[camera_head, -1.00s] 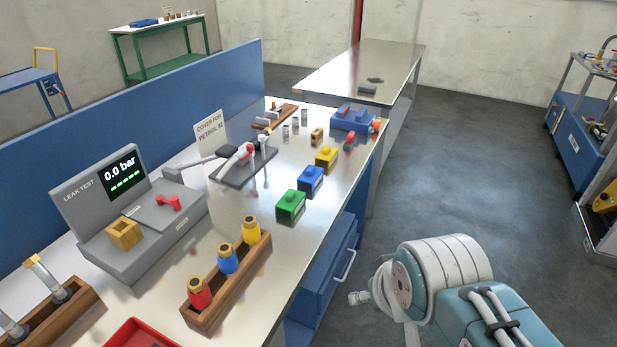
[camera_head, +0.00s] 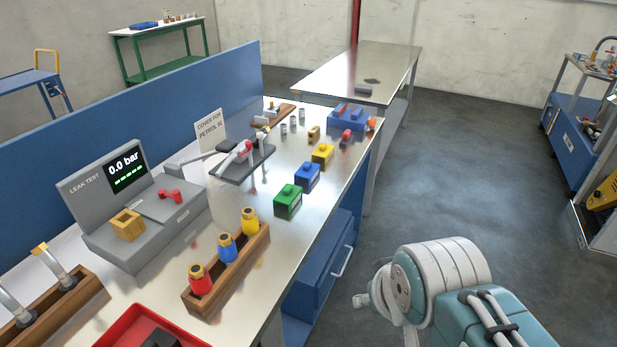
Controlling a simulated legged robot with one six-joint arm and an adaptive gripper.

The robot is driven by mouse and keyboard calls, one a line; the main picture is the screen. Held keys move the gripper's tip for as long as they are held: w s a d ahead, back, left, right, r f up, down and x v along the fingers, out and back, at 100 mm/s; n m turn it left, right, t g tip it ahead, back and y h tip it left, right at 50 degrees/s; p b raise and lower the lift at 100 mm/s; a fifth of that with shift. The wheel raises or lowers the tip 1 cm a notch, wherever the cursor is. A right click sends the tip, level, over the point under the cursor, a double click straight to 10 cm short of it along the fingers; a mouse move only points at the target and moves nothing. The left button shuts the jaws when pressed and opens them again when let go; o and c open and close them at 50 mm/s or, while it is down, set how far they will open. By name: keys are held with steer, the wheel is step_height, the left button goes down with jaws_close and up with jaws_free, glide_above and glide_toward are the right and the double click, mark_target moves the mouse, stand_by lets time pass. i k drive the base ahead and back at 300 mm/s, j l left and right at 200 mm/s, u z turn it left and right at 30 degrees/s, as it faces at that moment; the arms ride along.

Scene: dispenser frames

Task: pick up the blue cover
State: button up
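A blue block with a raised top (camera_head: 307,177), which looks like the blue cover, sits on the metal bench (camera_head: 318,212). It stands in a row between a green block (camera_head: 288,201), nearer to me, and a yellow block (camera_head: 322,154), farther away. Nothing touches the blue block. My teal and white arm shows at the lower right, over the floor and well apart from the blocks. I cannot make out any fingers of my gripper.
A wooden rack (camera_head: 238,278) with red, blue and yellow bottles stands nearer on the bench. A grey leak tester (camera_head: 157,238) and a dark stand (camera_head: 245,163) are to the left. A larger blue fixture (camera_head: 347,120) is behind.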

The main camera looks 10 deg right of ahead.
mark_target(310, 171)
steer(key=k+u, duration=0.25)
steer(key=u, duration=0.15)
steer(key=k+j+u, duration=0.15)
steer(key=u, duration=0.25)
steer(key=i+l+u, duration=0.15)
steer(key=l, duration=0.25)
steer(key=i+l+u, duration=0.2)
steer(key=l, duration=0.2)
steer(key=l+u, duration=0.15)
steer(key=l, duration=0.2)
steer(key=i+l, duration=0.1)
steer(key=l, duration=0.25)
steer(key=i+l, duration=0.15)
steer(key=l, duration=0.25)
steer(key=i+l, duration=0.1)
steer(key=l, duration=0.25)
steer(key=i+l, duration=0.1)
steer(key=l, duration=0.3)
steer(key=i+l, duration=0.15)
steer(key=l, duration=0.2)
steer(key=i+l, duration=0.1)
steer(key=l, duration=0.25)
steer(key=i+l, duration=0.1)
steer(key=l, duration=0.3)
